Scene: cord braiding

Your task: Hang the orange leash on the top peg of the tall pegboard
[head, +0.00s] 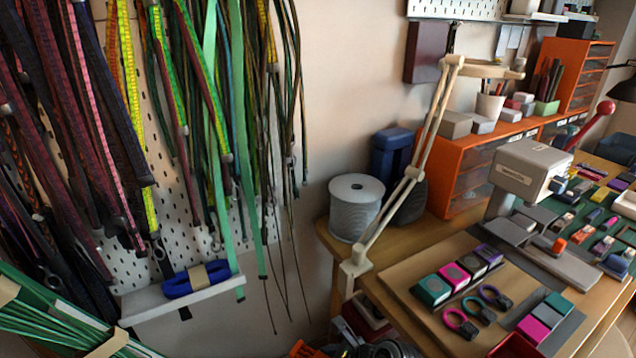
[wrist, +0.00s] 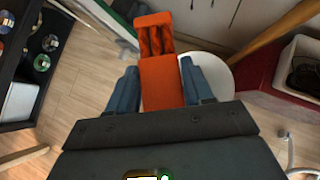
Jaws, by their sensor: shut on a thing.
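The orange leash (wrist: 161,84) shows in the wrist view as a flat orange strip with a folded, looped far end. My gripper (wrist: 159,66) has its two blue-grey fingers on either side of the strip and is shut on it. In the head view the pegboard (head: 130,268) fills the left side, white with rows of holes and hung with many cords. Its upper edge is out of frame and I cannot make out the top peg. My gripper is not visible in the head view. A small orange bit shows at its bottom edge; I cannot tell whether it is the leash.
A white ledge (head: 140,304) on the pegboard holds a blue bundle (head: 196,279). The workbench (head: 430,242) at right carries a cord spool (head: 355,208), a jointed lamp arm (head: 408,185) and small boxes. Bare wall lies between. A white round surface (wrist: 213,72) lies below my gripper.

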